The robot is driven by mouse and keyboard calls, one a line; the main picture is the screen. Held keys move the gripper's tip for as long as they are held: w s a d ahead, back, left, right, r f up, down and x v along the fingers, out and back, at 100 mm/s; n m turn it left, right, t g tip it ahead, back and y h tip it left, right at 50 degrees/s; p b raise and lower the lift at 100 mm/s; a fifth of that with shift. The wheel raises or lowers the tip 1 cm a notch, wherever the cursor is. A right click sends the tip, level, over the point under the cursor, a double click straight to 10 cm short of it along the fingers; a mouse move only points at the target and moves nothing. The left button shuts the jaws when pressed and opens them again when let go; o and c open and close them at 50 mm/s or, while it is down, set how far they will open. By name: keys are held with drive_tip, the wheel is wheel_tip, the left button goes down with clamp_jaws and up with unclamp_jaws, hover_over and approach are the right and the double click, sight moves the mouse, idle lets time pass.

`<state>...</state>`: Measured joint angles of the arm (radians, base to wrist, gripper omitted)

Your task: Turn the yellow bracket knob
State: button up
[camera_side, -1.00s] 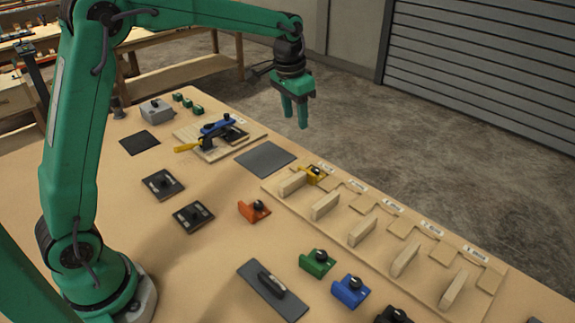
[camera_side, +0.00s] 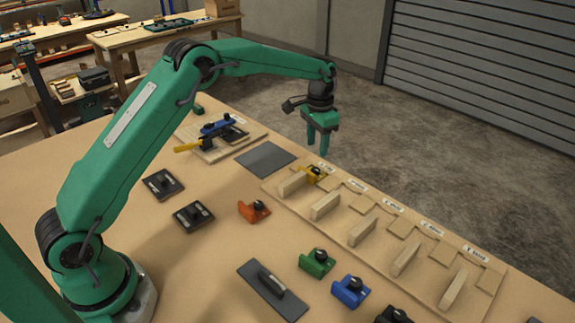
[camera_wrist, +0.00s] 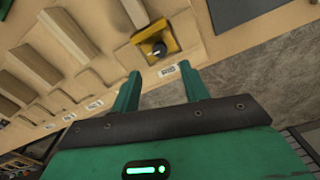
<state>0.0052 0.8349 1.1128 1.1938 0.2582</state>
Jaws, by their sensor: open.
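The yellow bracket (camera_side: 312,174) sits at the far left end of the wooden rack, beside an upright wooden block, with a black knob on it. In the wrist view the yellow bracket (camera_wrist: 156,45) lies just beyond the fingertips, its black knob (camera_wrist: 159,50) facing the camera. My gripper (camera_side: 317,150) is open and empty, with its fingers pointing down, above and apart from the bracket in the side view. It also shows in the wrist view (camera_wrist: 160,82), with the two green fingers spread on either side of a white label.
The wooden rack (camera_side: 490,281) holds several upright blocks. Orange (camera_side: 254,211), green (camera_side: 317,263) and blue (camera_side: 350,291) brackets stand in front of it. A dark mat (camera_side: 265,158) and a blue clamp fixture (camera_side: 216,129) lie to the left.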

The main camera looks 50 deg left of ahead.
sight(315, 169)
drive_tip(key=shift+f, duration=3.9)
clamp_jaws()
